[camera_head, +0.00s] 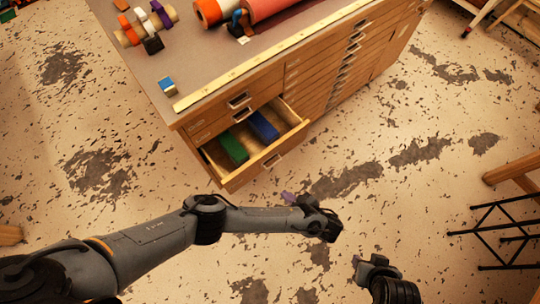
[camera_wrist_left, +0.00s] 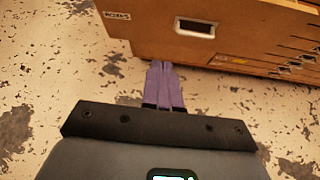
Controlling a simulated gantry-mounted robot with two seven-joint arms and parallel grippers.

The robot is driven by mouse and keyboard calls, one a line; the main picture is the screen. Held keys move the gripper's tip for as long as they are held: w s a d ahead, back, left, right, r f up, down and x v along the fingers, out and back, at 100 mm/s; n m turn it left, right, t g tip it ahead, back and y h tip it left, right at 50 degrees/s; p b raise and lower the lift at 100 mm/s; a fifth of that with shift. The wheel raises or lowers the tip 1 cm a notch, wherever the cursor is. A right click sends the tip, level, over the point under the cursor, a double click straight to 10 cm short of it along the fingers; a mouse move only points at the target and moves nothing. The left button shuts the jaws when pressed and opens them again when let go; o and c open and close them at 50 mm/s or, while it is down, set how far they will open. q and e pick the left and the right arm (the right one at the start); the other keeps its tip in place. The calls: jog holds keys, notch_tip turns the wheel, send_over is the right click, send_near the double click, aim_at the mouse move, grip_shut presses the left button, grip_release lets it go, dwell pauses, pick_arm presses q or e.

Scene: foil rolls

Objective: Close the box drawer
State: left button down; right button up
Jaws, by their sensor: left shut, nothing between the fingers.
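My left gripper (camera_head: 288,197) is in front of the drawer, lower in the head view, with a visible gap. In the left wrist view, its purple fingers (camera_wrist_left: 163,68) are shut and empty, with a labelled wooden drawer front (camera_wrist_left: 150,25) just beyond the tips. My right gripper (camera_head: 357,261) is at the lower right, away from the drawer; its fingers are too small to judge.
The wooden cabinet (camera_head: 330,75) has several other drawers, which look shut. Foil rolls (camera_head: 280,8), small coloured items and a long yellow ruler (camera_head: 270,62) lie on top. The worn floor around the drawer is clear. A wooden-topped stand with black legs (camera_head: 505,225) is at the right.

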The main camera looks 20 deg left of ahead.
pick_arm(q)
jog(key=t, duration=0.1)
send_near(267, 154)
jog(key=b+x, duration=0.4)
jog(key=x, duration=0.1)
jog(key=shift+s+f+b, duration=0.2)
jog(key=shift+f+b, duration=0.15)
jog(key=shift+b, duration=0.05)
jog(key=shift+w+a, duration=0.35)
jog(key=shift+a, duration=0.2)
